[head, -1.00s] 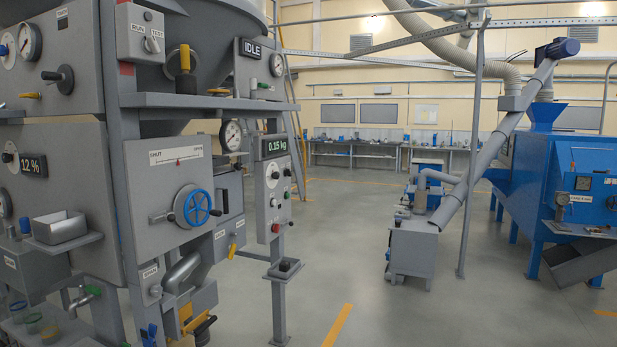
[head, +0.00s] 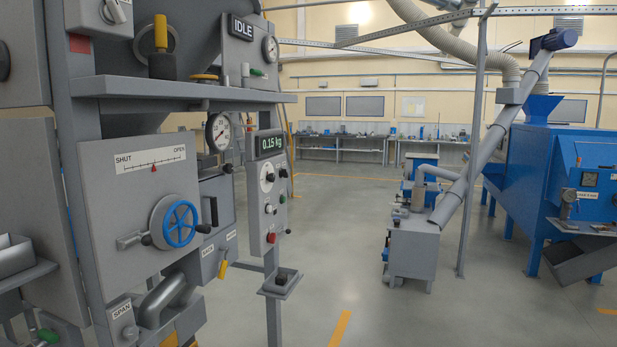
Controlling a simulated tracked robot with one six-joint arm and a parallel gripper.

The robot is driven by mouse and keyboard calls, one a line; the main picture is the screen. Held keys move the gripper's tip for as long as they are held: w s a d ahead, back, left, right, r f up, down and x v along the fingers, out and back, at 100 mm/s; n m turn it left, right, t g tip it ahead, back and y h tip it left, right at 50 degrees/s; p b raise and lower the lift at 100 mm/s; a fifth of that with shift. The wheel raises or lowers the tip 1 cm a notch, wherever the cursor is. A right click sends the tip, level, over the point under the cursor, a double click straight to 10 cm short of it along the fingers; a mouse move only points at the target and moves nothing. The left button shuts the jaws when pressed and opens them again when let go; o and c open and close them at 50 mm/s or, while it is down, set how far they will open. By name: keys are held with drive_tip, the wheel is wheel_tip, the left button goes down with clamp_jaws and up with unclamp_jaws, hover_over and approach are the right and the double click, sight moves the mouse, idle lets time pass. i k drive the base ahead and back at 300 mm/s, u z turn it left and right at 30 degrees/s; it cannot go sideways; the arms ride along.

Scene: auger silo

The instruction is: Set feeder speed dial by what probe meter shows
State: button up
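My gripper is not in the head view. A grey control panel (head: 267,190) stands left of the middle. Below the display are round knobs, the upper one (head: 268,177) with a pale face, then small buttons and a red button (head: 271,238). The dial labels are too small to read, so I cannot tell which is the feeder speed dial. No probe meter can be made out now.
A grey plate with a SHUT–OPEN scale (head: 151,160) and blue handwheel (head: 178,223) is close at left. A small tray (head: 281,283) juts out below the panel.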

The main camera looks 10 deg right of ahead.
sight(271, 177)
drive_tip(key=z, duration=0.3)
drive_tip(key=i, duration=2.2)
drive_tip(key=u, duration=1.1)
drive_tip(key=i, duration=0.75)
drive_tip(key=u, duration=0.55)
